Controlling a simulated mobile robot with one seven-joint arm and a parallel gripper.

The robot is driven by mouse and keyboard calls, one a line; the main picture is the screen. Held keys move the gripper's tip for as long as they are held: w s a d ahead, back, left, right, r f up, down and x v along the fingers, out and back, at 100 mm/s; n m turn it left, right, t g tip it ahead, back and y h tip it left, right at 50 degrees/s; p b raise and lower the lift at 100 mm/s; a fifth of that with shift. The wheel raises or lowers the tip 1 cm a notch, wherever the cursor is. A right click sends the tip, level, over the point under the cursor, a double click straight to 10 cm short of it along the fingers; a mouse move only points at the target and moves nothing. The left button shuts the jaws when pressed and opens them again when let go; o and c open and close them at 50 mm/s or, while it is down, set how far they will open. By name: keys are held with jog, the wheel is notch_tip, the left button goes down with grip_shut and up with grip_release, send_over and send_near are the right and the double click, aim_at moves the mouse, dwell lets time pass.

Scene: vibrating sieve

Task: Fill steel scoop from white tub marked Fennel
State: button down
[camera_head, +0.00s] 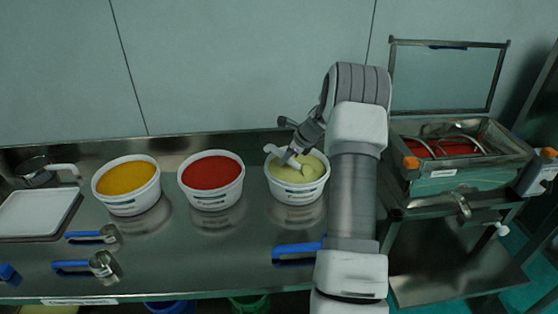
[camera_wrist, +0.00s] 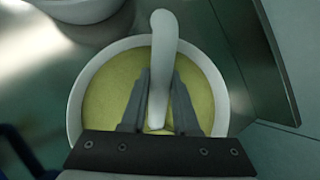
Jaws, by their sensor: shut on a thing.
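A white tub (camera_head: 297,195) of pale yellow-green powder stands on the steel counter; its front label is too small to read. The tub's rim (camera_wrist: 75,110) rings the powder in the wrist view. My gripper (camera_head: 295,158) is over this tub, its fingers down close to the powder. In the wrist view my gripper (camera_wrist: 161,85) is shut on the pale handle of a scoop (camera_wrist: 163,40), which passes between the fingers. The handle end also shows in the head view (camera_head: 271,149), near the tub's back rim. The scoop's bowl is hidden, so I cannot tell what it holds.
Tubs of red (camera_head: 211,184) and orange-yellow powder (camera_head: 126,187) stand to the left. Blue-handled tools (camera_head: 95,236) lie on the counter, and a white tray (camera_head: 35,213) sits far left. The sieve machine (camera_head: 460,165) is at the right, beyond my arm.

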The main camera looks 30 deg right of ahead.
jog(key=shift+r, duration=0.2)
jog(key=shift+w+r+g+p, duration=0.15)
jog(key=shift+r+g+p, duration=0.15)
jog(key=shift+p, duration=0.9)
jog(key=g+h+p, duration=0.1)
jog(key=p, duration=0.2)
jog(key=w+a+r+g+p, duration=0.1)
jog(key=p, duration=0.2)
jog(key=shift+w+r+h+p, duration=0.1)
jog(key=shift+r+h+p, duration=0.15)
jog(key=shift+h+p, duration=0.15)
jog(key=p, duration=0.1)
jog(key=r+g+p, duration=0.1)
jog(key=p, duration=0.1)
jog(key=r+h+p, duration=0.1)
jog(key=shift+w+a+n+g, duration=0.3)
jog(key=shift+w+a, duration=0.05)
jog(key=shift+w, duration=0.05)
jog(key=shift+w+a+r+g+h+p, duration=0.1)
jog(key=shift+w+r+g+h+p, duration=0.05)
jog(key=shift+r+g+h+p, duration=0.4)
jog(key=shift+f, duration=0.1)
